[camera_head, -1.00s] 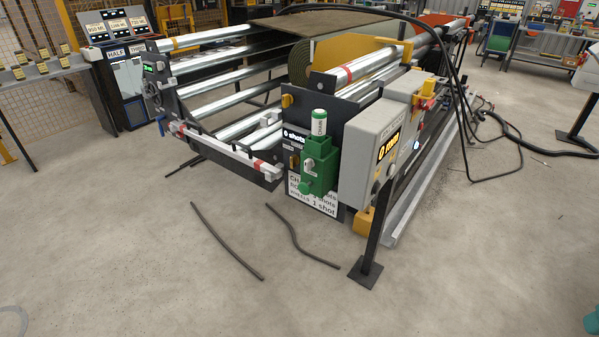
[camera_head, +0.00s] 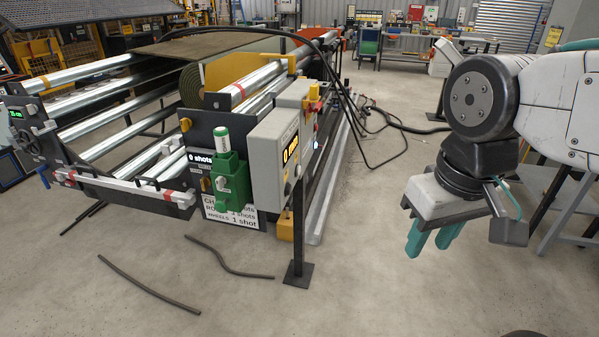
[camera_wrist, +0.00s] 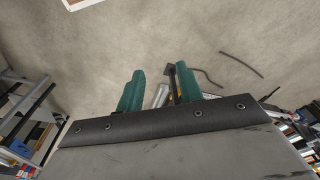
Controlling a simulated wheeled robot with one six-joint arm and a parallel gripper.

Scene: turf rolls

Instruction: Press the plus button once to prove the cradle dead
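The cradle (camera_head: 112,122) is a dark frame with several shiny steel rollers, standing at the left in the head view. A grey control box (camera_head: 262,165) stands on a black post at its near right corner, with a lit yellow display reading about "0 mm". Small round controls show below the display; which one is the plus button is too small to tell. My gripper (camera_head: 430,243) hangs at the right, fingers down, well apart from the box. Its two teal fingers are apart and empty, as the wrist view (camera_wrist: 158,88) also shows.
A green holder (camera_head: 232,182) with a white-and-green canister is on the cradle's near end. Two dark loose hoses (camera_head: 148,285) lie on the floor in front. Black cables arch over the cradle to the floor behind. Open concrete lies between the box and my gripper.

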